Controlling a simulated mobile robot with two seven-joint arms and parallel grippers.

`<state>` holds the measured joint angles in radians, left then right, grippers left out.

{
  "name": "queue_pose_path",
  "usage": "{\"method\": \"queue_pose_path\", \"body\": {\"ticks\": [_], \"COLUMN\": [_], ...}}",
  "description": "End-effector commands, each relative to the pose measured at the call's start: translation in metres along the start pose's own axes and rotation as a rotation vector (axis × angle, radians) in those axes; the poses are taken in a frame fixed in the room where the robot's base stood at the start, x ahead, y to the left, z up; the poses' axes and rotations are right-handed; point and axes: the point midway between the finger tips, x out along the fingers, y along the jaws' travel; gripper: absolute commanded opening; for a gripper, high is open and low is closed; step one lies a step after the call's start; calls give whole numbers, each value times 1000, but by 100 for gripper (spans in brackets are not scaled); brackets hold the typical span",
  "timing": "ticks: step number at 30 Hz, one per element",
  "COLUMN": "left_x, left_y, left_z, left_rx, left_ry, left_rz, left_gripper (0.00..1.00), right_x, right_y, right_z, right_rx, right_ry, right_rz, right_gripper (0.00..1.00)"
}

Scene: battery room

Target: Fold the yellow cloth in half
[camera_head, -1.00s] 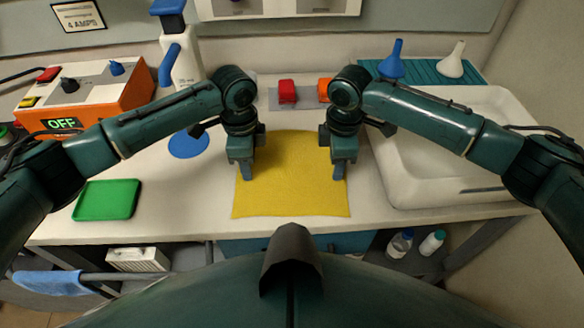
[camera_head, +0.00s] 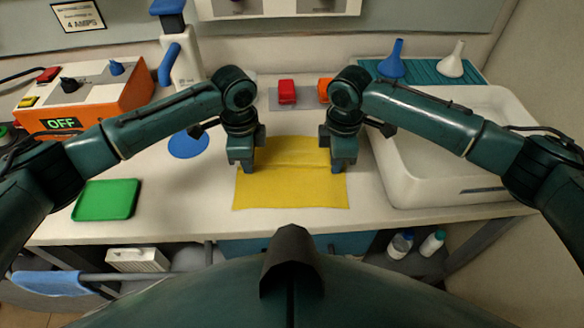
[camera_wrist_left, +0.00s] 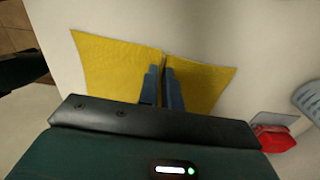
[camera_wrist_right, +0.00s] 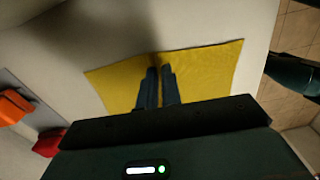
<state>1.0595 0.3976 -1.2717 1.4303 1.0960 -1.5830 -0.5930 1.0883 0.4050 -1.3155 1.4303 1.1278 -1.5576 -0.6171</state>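The yellow cloth (camera_head: 290,190) lies on the white worktop, with a raised crease running across it between my two grippers. My left gripper (camera_head: 246,168) is at the cloth's left side and my right gripper (camera_head: 338,168) at its right side. In the left wrist view the cloth (camera_wrist_left: 110,65) is pinched into a crease between the nearly closed fingers (camera_wrist_left: 162,70). In the right wrist view the cloth (camera_wrist_right: 205,70) has a similar crease between the fingers (camera_wrist_right: 160,70). The exact grip points are partly hidden by the fingers.
A green tray (camera_head: 106,200) and a blue round base (camera_head: 188,145) stand to the left. A white sink-like basin (camera_head: 410,190) is close on the right. A red block (camera_head: 287,91) and an orange block (camera_head: 325,90) lie behind the cloth. The worktop's front edge is close to the cloth.

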Motion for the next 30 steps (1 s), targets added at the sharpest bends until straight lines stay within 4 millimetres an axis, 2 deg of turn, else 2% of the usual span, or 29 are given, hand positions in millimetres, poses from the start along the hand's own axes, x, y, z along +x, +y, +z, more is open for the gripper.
{"method": "queue_pose_path", "body": {"ticks": [4, 20, 30], "left_x": [1, 0, -20], "left_y": [0, 0, 0], "left_z": [0, 0, 0], "left_rx": [0, 0, 0], "left_ry": [-1, -1, -1], "left_rz": [1, 1, 0], "left_gripper": [0, 0, 0], "right_x": [1, 0, -20], "right_y": [0, 0, 0], "right_z": [0, 0, 0], "right_rx": [0, 0, 0], "right_ry": [-1, -1, -1], "right_rz": [-1, -1, 0], "right_gripper": [0, 0, 0]}}
